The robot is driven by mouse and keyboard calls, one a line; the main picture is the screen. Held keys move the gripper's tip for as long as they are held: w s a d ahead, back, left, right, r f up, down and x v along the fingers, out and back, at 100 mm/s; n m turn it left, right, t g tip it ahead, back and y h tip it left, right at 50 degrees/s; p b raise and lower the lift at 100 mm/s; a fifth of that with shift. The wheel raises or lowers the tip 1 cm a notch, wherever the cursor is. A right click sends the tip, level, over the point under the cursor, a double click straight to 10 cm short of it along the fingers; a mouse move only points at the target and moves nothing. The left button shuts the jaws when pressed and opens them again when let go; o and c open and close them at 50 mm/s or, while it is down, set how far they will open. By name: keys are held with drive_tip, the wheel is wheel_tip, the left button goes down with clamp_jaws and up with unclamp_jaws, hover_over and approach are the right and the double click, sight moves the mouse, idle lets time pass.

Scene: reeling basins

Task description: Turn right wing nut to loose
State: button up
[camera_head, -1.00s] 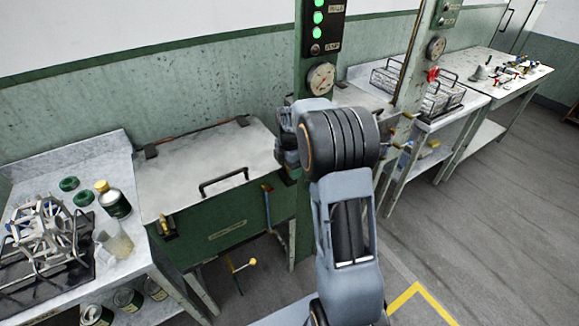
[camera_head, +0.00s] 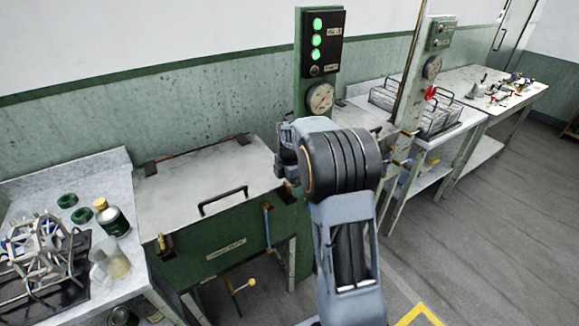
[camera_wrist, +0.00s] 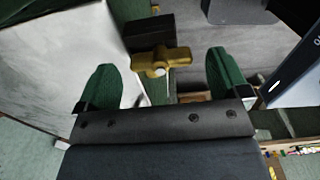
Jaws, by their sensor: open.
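The brass wing nut (camera_wrist: 160,62) shows in the wrist view beside the pale basin lid (camera_wrist: 70,70), with its two wings lying roughly across the picture. My gripper (camera_wrist: 161,58) is open, with one green finger on each side of the wing nut and a visible gap to both wings. In the head view the green basin (camera_head: 225,238) stands with its lid (camera_head: 200,175) shut. Another brass wing nut (camera_head: 163,246) is at its front left. My arm hides the basin's right end, the right wing nut and the gripper fingers there.
A post with a lamp panel (camera_head: 321,40) and a gauge (camera_head: 320,98) rises behind my arm. A left bench (camera_head: 110,170) holds a metal frame (camera_head: 40,250), a bottle (camera_head: 112,218) and a beaker (camera_head: 113,260). Floor at the right is clear.

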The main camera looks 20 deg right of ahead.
sight(290, 188)
wheel_tip(290, 188, up, 13)
drive_tip(key=shift+f, duration=0.15)
idle(0.7)
drive_tip(key=s+a+f+m+t, duration=0.2)
drive_tip(key=s+a+m, duration=0.3)
drive_tip(key=s+m, duration=0.4)
drive_tip(key=s+a+f+m+t, duration=0.2)
drive_tip(key=s+a+m, duration=0.3)
drive_tip(key=s+m, duration=0.5)
drive_tip(key=shift+s+a, duration=0.35)
drive_tip(key=shift+s, duration=1.25)
drive_tip(key=shift+f, duration=0.1)
